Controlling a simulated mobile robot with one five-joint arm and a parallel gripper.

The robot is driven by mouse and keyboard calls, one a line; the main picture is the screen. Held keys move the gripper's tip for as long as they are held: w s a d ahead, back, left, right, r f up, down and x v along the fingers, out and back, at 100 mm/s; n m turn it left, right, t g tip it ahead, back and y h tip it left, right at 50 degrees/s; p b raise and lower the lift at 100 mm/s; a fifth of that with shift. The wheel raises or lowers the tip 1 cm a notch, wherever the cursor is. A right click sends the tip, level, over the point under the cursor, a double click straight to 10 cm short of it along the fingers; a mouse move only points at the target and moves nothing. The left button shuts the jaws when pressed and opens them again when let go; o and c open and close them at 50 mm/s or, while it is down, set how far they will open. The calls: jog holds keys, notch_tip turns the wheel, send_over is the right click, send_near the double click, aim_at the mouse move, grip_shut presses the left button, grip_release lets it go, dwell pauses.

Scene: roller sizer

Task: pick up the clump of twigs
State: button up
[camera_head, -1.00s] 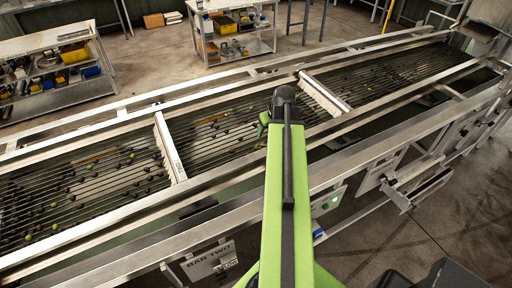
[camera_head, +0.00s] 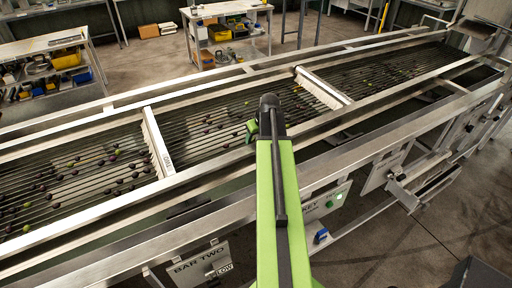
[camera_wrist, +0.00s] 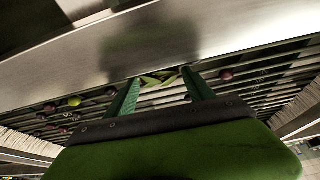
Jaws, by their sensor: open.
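A small clump of yellow-green, leaf-like or twig-like pieces (camera_wrist: 158,79) lies at the rods of the sizer in the wrist view, probably the clump of twigs. My gripper (camera_wrist: 160,76) is open, with one green finger on each side of the clump and a gap to each. I cannot tell how far above or below the fingertips the clump is. In the head view my gripper (camera_head: 251,131) hangs over the middle section of the roller bed, and I cannot make out the clump there.
A wide metal rail (camera_wrist: 140,45) runs close beyond the fingertips. Dark and green olives (camera_head: 115,168) are scattered on the rods. Metal crossbars (camera_head: 157,143) and (camera_head: 323,88) bound the middle section. A steel side rail (camera_head: 345,150) lies under my arm.

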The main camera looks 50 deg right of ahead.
jog(key=shift+b+x, duration=0.3)
jog(key=shift+x, duration=0.65)
jog(key=shift+s+r, duration=0.1)
jog(key=shift+r, duration=0.1)
jog(key=shift+c, duration=0.4)
jog(key=c, duration=0.9)
jog(key=shift+r+p, duration=0.1)
jog(key=shift+p, duration=0.2)
notch_tip(320, 180, up, 4)
jog(key=p, duration=0.4)
jog(key=shift+r, duration=0.2)
jog(key=s+d+r+p, duration=0.2)
jog(key=d, duration=0.1)
jog(key=s+d+r+p, duration=0.2)
jog(key=s+d, duration=0.1)
jog(key=s+d+r+p, duration=0.2)
jog(key=d, duration=0.1)
jog(key=shift+s+r+p, duration=0.15)
jog(key=shift+r+p, duration=0.05)
jog(key=shift+p, duration=0.2)
